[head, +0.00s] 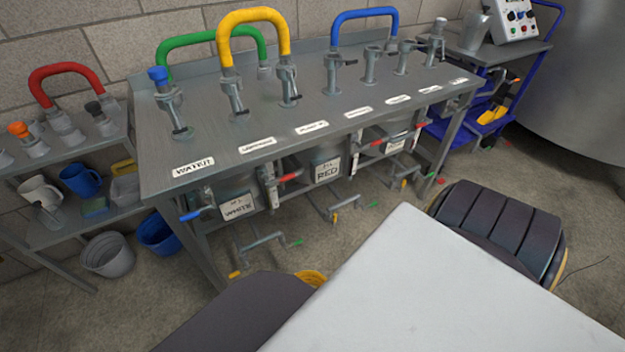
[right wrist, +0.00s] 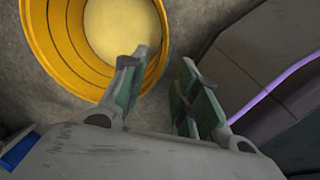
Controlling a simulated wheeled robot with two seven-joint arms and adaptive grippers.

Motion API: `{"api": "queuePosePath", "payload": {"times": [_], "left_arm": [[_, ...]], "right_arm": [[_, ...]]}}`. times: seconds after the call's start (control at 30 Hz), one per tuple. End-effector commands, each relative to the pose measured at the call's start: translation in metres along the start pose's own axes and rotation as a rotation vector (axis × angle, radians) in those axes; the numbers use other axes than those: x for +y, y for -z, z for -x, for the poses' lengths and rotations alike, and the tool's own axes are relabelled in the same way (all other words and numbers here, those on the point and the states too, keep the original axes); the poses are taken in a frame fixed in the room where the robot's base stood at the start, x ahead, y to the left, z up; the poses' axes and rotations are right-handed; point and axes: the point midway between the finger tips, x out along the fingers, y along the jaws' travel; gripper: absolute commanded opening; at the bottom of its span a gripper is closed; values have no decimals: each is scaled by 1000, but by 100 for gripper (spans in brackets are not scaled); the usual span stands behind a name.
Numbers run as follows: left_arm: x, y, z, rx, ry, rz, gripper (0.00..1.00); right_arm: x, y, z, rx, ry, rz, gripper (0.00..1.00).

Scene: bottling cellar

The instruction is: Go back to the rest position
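My right gripper (right wrist: 161,80) shows in the right wrist view. Its two green-padded fingers stand apart with nothing between them. Beyond the fingers is a yellow bucket (right wrist: 38,45) on the floor, seen from above; the gripper does not appear to hold it. The bucket's rim also shows in the head view (head: 312,277), mostly hidden behind parts of my own body. Neither gripper shows in the head view, and the left one is in no frame.
A blue cart (head: 540,60) and a tank (head: 590,80) stand at right.

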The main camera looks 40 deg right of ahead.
Motion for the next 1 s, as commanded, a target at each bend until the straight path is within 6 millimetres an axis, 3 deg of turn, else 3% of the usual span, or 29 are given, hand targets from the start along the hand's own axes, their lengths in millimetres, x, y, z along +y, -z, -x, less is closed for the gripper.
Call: {"api": "queuePosePath", "payload": {"times": [1.0], "left_arm": [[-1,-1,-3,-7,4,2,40]], "right_arm": [[1,0,13,0,-1,0,30]]}}
